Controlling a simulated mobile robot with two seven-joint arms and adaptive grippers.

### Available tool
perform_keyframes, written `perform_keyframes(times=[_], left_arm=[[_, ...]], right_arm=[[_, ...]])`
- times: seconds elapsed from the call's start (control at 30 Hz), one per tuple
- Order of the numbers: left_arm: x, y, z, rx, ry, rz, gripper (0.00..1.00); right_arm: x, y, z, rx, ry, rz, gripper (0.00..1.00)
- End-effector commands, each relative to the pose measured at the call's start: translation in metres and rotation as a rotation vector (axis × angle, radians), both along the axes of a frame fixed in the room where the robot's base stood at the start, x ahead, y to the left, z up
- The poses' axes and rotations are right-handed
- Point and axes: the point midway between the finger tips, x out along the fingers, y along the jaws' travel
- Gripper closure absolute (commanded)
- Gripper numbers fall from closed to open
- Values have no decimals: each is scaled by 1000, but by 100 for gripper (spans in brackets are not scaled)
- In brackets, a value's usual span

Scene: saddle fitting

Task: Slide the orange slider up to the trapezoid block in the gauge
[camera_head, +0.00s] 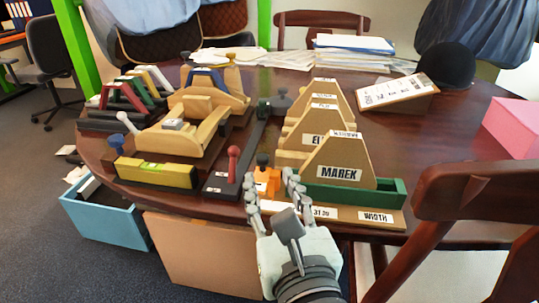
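The orange slider (267,179) with a dark knob stands on the wooden gauge (400,219), marked WIDTH, at the table's near edge. A tan trapezoid block (334,158) labelled MAREK stands upright in the gauge's green channel (390,193), to the right of the slider. My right gripper (270,181) comes from below, its fingers spread on either side of the slider. Whether the fingertips touch the slider is hard to see. The gripper hides part of the gauge board and the slider's lower part. My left gripper is not in view.
More trapezoid blocks (325,93) stand behind the labelled one. A dark tool with a red knob (233,163) and a wooden fixture with a yellow level (155,172) lie to the left. A wooden chair (467,193) stands close at the right.

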Motion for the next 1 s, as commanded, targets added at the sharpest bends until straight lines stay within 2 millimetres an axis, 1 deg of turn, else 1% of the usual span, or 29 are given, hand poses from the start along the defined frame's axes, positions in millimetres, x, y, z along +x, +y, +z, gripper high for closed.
perform_keyframes(times=[0.13,0.2,0.4,0.5,0.6,0.83,0.87,1.0], left_arm=[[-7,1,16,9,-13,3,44],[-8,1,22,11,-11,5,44],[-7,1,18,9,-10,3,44],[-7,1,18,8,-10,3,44],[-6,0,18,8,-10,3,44],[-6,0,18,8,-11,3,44],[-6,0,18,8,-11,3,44],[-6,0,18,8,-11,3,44]], right_arm=[[20,3,-2,1,-4,-3,61],[32,6,1,-2,-4,-3,61],[60,12,1,-3,-4,-2,61],[69,13,1,-4,-3,-2,61],[73,14,0,-3,-3,-2,61],[73,14,0,-2,-1,-2,61],[73,14,0,-2,-1,-2,63],[73,14,0,-2,-1,-2,81]])
